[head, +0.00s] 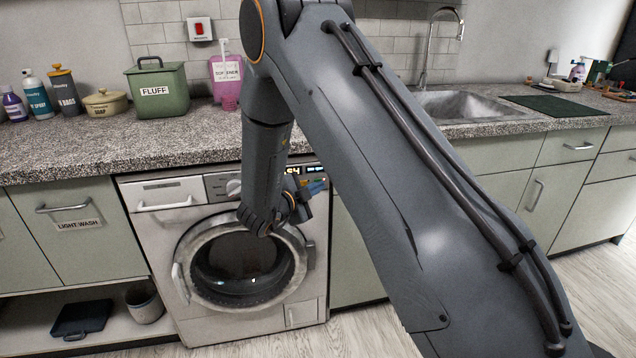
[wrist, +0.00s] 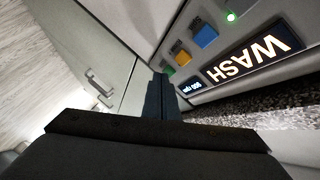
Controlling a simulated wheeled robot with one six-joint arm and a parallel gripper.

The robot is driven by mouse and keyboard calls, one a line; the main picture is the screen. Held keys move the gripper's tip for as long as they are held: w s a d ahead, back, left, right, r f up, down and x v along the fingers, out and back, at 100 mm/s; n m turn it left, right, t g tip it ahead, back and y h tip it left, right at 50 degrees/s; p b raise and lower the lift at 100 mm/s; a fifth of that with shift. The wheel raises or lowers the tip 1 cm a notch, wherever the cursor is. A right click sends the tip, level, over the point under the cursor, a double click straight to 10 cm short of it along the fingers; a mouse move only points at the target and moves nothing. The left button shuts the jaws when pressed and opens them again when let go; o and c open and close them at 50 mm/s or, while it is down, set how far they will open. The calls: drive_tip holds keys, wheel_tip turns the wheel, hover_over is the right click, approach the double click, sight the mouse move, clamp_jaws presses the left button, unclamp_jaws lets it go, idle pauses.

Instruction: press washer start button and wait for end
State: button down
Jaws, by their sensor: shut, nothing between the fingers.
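The washer (head: 190,325) stands under the counter with its round door (head: 238,265) shut. In the wrist view its control panel shows a lit display reading WASH (wrist: 248,58), a small lit green lamp (wrist: 231,17), a blue button (wrist: 204,34), an orange button (wrist: 181,56) and a green button (wrist: 168,70). My gripper (wrist: 160,82) is shut and empty. Its fingertips are at the panel's edge, close by the green button; I cannot tell whether they touch it. In the head view my arm hides part of the panel, and my gripper (head: 303,203) is in front of it.
The speckled counter (head: 120,148) overhangs the panel closely. A FLUFF tin (head: 158,92), a pink softener bottle (head: 226,78) and several other containers stand on it. Cabinet fronts (head: 75,230) flank the washer. A sink (head: 465,103) is to the right.

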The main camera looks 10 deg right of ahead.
drive_tip(key=shift+s, duration=0.6)
drive_tip(key=shift+p, duration=0.3)
drive_tip(key=shift+s+p, duration=1.05)
drive_tip(key=shift+s, duration=1.45)
